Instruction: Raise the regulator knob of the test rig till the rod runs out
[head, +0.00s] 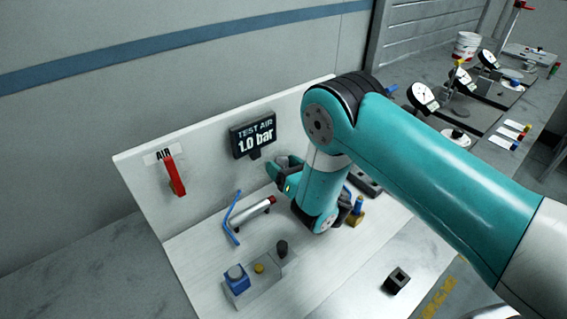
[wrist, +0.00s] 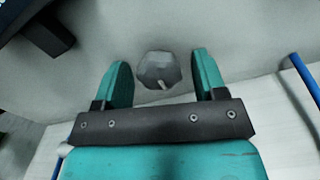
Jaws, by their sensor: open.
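The grey faceted regulator knob (wrist: 157,71) shows in the wrist view on the pale upright panel, with a light pointer mark near its lower edge. My gripper (wrist: 161,60) is open, with one teal finger on each side of the knob and a visible gap on both sides. In the head view my arm hides the knob. The test air display (head: 255,136) reads 1.0 bar. A silver cylinder (head: 253,215) with a red end lies on the rig's base; I cannot make out its rod clearly. A blue tube (head: 231,218) runs beside it.
A red lever (head: 175,176) under the AIR label is on the panel's left. A black square block (head: 396,281) sits front right. Dial gauges (head: 422,97) stand on the bench behind my arm.

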